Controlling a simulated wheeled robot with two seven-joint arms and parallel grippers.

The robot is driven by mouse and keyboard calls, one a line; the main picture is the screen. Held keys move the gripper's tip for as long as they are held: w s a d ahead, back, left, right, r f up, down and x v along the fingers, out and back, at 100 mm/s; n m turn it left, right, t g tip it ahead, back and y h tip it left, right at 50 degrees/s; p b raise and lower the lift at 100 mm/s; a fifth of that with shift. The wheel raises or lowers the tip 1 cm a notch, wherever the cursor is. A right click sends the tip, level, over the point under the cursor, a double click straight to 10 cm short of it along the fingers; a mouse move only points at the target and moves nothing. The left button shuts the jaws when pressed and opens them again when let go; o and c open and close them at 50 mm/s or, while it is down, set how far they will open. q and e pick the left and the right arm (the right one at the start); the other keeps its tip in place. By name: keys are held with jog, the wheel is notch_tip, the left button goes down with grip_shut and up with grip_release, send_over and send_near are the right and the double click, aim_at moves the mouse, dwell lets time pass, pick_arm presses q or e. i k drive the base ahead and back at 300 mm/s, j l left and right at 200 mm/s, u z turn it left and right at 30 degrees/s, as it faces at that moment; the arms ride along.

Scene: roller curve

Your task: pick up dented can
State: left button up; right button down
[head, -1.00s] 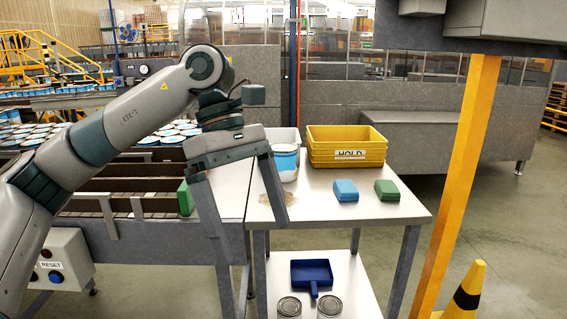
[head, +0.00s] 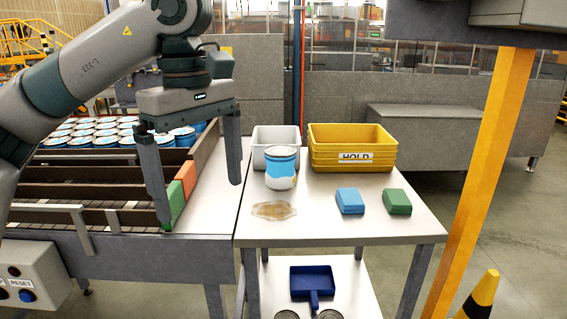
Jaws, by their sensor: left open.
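A white can with a blue band (head: 280,170) stands upright at the back left of the side table, in front of a light grey bin. I cannot make out a dent on it. My left gripper (head: 200,203) is open and empty, fingers pointing down, over the right end of the conveyor, left of the can and apart from it. Many similar blue cans with pale lids (head: 100,130) stand in rows on the conveyor at left. Two can tops (head: 287,315) show on the lower shelf, cut off by the frame edge. My right gripper is not in view.
A blue dustpan (head: 312,281) lies below. A yellow post (head: 484,170) stands at right.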

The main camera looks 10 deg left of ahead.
aim_at(280, 158)
jog(key=i, duration=1.55)
